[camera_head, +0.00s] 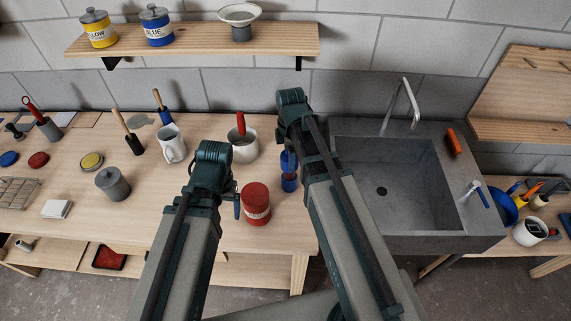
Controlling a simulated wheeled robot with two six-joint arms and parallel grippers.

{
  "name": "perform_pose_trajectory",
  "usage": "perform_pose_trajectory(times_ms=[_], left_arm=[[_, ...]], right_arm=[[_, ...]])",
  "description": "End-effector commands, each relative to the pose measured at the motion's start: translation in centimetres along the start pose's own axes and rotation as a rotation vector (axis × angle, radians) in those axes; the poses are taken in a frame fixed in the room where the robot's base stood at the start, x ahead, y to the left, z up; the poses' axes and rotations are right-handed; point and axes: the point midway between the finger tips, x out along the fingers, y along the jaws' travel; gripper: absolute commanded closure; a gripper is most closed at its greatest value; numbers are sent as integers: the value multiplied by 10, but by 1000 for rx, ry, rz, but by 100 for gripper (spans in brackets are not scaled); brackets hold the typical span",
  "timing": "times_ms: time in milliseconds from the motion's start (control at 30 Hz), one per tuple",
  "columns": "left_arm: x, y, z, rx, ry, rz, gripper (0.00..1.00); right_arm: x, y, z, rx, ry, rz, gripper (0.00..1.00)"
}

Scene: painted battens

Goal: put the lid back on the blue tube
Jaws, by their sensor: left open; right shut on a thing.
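A small upright blue cylinder (289,183), which looks like the blue tube, is at the right part of the wooden table, beside the sink. My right gripper (289,158) is right above it, pointing down, and is shut on a small blue thing. I cannot tell whether that is the tube's top or its separate lid, because the arm covers part of it. My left gripper (237,207) is open, pointing down just left of a red tin (256,204). Its fingers are mostly hidden behind my arm. A flat blue disc (8,159) lies at the far left.
The grey sink (440,220) lies right. A shelf (200,42) holds yellow and blue tins. Table centre-left has free room.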

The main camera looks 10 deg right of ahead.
Motion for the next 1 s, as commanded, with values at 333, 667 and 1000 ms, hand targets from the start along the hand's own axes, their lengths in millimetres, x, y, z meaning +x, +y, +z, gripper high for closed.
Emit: perform_pose_trajectory(times_ms=[333,667,1000], left_arm=[[-1,0,0,0,0,0,17],[16,2,-1,3,0,-1,17],[48,4,-3,10,0,-2,17]], right_arm=[[-1,3,3,-1,0,0,82],[16,3,2,-1,0,0,82],[49,3,2,-1,0,0,82]])
